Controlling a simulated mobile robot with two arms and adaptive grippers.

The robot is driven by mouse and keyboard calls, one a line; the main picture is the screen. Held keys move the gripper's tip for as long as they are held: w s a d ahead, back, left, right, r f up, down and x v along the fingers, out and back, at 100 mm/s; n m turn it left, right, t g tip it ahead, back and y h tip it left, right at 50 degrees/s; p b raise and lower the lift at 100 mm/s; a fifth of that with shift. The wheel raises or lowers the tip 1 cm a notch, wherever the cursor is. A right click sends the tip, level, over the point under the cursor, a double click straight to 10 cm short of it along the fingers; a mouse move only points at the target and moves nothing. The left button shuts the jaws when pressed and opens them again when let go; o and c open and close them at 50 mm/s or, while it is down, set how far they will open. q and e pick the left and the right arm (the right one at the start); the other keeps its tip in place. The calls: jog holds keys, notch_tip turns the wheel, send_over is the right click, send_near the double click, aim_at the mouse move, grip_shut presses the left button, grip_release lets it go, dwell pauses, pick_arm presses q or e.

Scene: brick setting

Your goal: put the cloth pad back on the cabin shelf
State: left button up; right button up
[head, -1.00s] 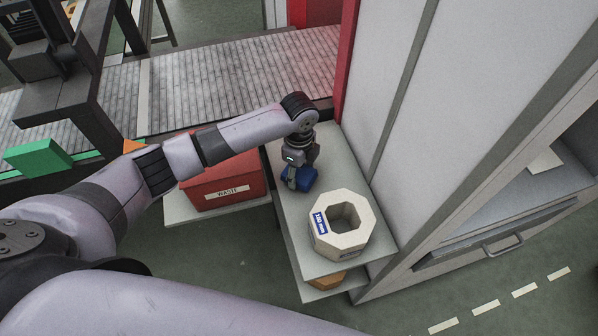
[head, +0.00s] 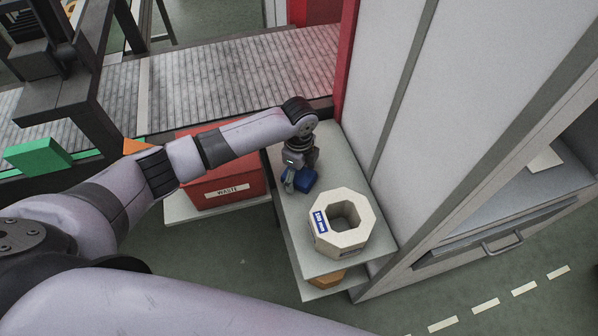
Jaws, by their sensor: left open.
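A dark blue folded piece, which looks like the cloth pad (head: 306,180), lies on the upper pale shelf (head: 293,225) beside the tall grey cabin wall. My left gripper (head: 289,184) points down at the pad's left side. It is open, with its fingers close to the pad; I cannot tell whether they touch it. Part of the pad is hidden behind the gripper. My right gripper is not in view.
A pale octagonal ring block (head: 359,238) with a blue label stands on the same shelf, nearer the front. A lower shelf holds an orange piece (head: 327,278). A red WASTE bin (head: 222,185) stands left of the shelf. A roller conveyor (head: 215,85) runs behind.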

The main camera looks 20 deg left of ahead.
aim_at(299, 173)
pick_arm(q)
jog(key=shift+r, duration=0.15)
notch_tip(299, 173, up, 12)
jog(key=b, duration=0.1)
jog(key=shift+b, duration=0.4)
jog(key=shift+s, duration=0.1)
dwell(0.3)
